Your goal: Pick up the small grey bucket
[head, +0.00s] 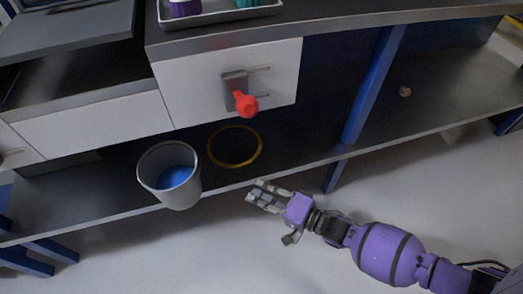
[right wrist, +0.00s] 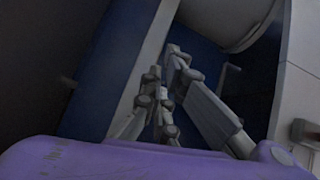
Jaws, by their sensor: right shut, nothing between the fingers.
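The small grey bucket (head: 182,196) stands upright near the front edge of the lower shelf in the head view, with something blue inside. My right gripper (head: 257,195) is to the right of the bucket, apart from it, at the shelf's front edge. It points left towards the bucket. In the right wrist view its fingers (right wrist: 168,75) are shut and hold nothing. A rounded grey shape at the top right of that view may be the bucket, but I cannot tell. My left gripper is not in view.
A yellow ring (head: 235,163) lies on the dark lower shelf (head: 300,150) right of the bucket. A red object (head: 245,102) hangs at a white drawer front (head: 195,85) above. A blue post (head: 372,88) stands to the right. A tray (head: 220,14) sits on the upper top.

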